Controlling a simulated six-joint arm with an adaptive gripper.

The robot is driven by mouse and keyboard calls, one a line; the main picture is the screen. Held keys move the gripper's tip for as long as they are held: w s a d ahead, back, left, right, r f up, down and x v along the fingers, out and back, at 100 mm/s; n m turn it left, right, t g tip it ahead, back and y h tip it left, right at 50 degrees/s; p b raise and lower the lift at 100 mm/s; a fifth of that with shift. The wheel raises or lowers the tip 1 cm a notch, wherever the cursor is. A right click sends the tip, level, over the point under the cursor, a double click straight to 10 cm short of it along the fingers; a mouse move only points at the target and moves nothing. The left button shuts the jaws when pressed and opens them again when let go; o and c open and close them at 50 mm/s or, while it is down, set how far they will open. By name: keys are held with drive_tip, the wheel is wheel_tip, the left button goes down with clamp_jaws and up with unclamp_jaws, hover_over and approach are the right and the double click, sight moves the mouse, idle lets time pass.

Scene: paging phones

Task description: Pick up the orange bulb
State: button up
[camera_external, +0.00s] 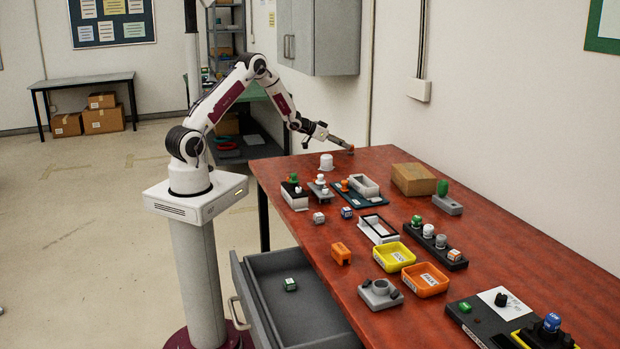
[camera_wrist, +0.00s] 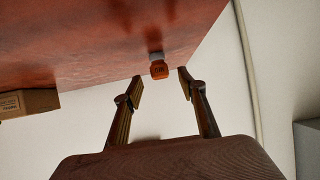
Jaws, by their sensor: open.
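The orange bulb (camera_wrist: 159,70) shows in the wrist view with a pale grey-white base (camera_wrist: 156,56) against the red table. It lies just beyond and between the tips of my gripper (camera_wrist: 161,82), whose two fingers are spread apart with nothing held. In the external view my gripper (camera_external: 338,141) is low over the far left end of the table. A small orange spot at its tip (camera_external: 350,149) appears to be the bulb, mostly hidden by the fingers. I cannot tell whether a finger touches it.
A white domed object (camera_external: 326,162) stands near my gripper. The red table (camera_external: 480,225) also holds a cardboard box (camera_external: 413,179), a yellow tray (camera_external: 394,257), an orange tray (camera_external: 425,280) and several small parts. An open grey drawer (camera_external: 300,306) juts out in front. The wall runs close behind the table.

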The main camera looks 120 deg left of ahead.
sight(351, 149)
drive_tip(key=shift+w+a, duration=0.1)
idle(0.3)
drive_tip(key=shift+x, duration=2.55)
drive_tip(key=c, duration=1.1)
